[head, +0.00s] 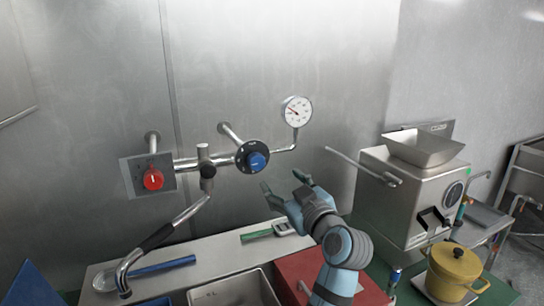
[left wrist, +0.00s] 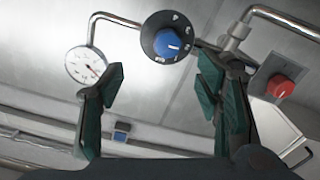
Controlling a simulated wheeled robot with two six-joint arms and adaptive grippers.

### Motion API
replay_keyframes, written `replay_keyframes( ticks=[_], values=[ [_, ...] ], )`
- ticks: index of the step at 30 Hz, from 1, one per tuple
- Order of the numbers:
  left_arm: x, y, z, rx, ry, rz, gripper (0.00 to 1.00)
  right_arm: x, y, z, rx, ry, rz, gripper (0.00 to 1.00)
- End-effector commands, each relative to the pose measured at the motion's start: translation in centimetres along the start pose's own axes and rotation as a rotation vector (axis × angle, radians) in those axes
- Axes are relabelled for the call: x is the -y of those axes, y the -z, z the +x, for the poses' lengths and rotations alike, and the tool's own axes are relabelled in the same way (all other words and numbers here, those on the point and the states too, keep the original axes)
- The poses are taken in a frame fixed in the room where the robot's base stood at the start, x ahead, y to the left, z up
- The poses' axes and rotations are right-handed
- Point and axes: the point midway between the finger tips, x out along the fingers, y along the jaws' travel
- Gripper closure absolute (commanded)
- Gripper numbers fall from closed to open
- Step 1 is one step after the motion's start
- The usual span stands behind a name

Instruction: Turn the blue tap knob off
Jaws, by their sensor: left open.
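The blue tap knob (head: 257,160) sits on a round black dial plate on the wall pipe, between the tap and the pressure gauge. In the left wrist view the knob (left wrist: 168,43) shows beyond the fingertips, roughly between them and higher in the picture. My left gripper (head: 283,183) is open and empty, below and to the right of the knob in the head view, apart from it. Its two dark green fingers (left wrist: 160,77) stand wide apart in the left wrist view. Which setting the knob points to is too small to read. My right gripper is not in view.
A red knob (head: 153,179) is left of the tap spout (head: 171,229). The pressure gauge (head: 296,111) is up and right of the blue knob. A grinder (head: 405,200) stands at right, with a yellow pot (head: 455,268) before it. The wall before the knob is clear.

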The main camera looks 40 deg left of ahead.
Motion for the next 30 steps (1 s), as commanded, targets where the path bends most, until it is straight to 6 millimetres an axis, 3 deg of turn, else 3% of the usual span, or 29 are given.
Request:
replay_keyframes(
  ticks=[5, 12, 18, 23, 30],
  values=[
    [0.4, 0.6, 2.8, -0.008, 0.01, 0.003, 0.41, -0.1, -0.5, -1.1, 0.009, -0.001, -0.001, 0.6],
    [0.5, 0.8, 9.5, -0.008, 0.012, 0.005, 0.41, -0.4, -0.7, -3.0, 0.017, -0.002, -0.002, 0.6],
    [0.3, 0.5, 13.3, -0.005, 0.007, 0.003, 0.41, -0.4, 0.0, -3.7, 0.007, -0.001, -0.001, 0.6],
    [0.4, 0.3, 14.4, -0.002, 0.006, 0.001, 0.41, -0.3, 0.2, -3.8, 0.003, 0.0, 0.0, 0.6],
    [0.3, 0.2, 14.4, -0.002, 0.005, 0.0, 0.43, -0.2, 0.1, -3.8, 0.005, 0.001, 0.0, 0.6]
  ],
)
